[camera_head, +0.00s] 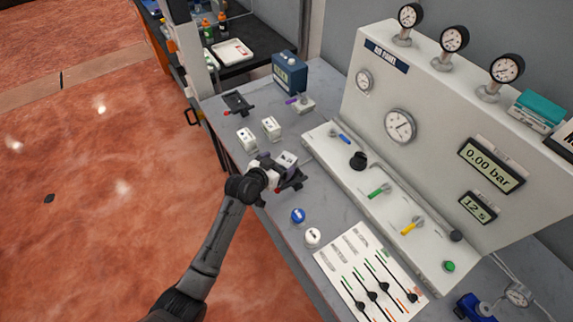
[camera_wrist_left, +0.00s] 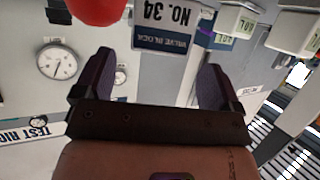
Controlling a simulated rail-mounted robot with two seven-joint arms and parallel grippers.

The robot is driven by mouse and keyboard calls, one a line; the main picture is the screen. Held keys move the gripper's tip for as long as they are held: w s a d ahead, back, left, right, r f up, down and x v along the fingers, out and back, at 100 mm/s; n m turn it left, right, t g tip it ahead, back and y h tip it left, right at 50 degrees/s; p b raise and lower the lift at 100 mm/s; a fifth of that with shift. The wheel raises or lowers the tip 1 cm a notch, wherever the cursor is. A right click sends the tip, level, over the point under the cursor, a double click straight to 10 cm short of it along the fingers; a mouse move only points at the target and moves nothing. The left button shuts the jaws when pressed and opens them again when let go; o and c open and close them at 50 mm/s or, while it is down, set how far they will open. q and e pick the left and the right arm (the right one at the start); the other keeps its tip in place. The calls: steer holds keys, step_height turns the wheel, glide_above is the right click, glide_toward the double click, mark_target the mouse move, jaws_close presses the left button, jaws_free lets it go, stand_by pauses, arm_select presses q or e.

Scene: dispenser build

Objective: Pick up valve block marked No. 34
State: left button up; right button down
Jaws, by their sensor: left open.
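The valve block marked No. 34 (camera_wrist_left: 165,30) shows upside down in the left wrist view, with a blue-grey band under its number. In the head view a pale block (camera_head: 287,160) stands at my left gripper (camera_head: 272,168), by a dark clamp-like fixture (camera_head: 294,182) with a red tip. In the left wrist view my left gripper (camera_wrist_left: 153,80) is open, with its two dark purple fingers apart. The block lies between and beyond the fingertips in that picture; I cannot tell whether it touches them. My right gripper is not in view.
Two white blocks (camera_head: 247,139) (camera_head: 270,127) stand behind on the grey bench. A second dark fixture (camera_head: 237,103) and a purple-handled valve (camera_head: 299,103) are further back. The gauge panel (camera_head: 375,110) rises on the right. Blue (camera_head: 298,215) and white (camera_head: 313,237) round knobs lie nearer.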

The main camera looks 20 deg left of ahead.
mark_target(287, 159)
arm_select(q)
steer(key=shift+x, duration=2.45)
steer(key=shift+d+f, duration=0.1)
steer(key=c, duration=1.3)
steer(key=shift+c, duration=0.9)
steer(key=shift+s, duration=0.1)
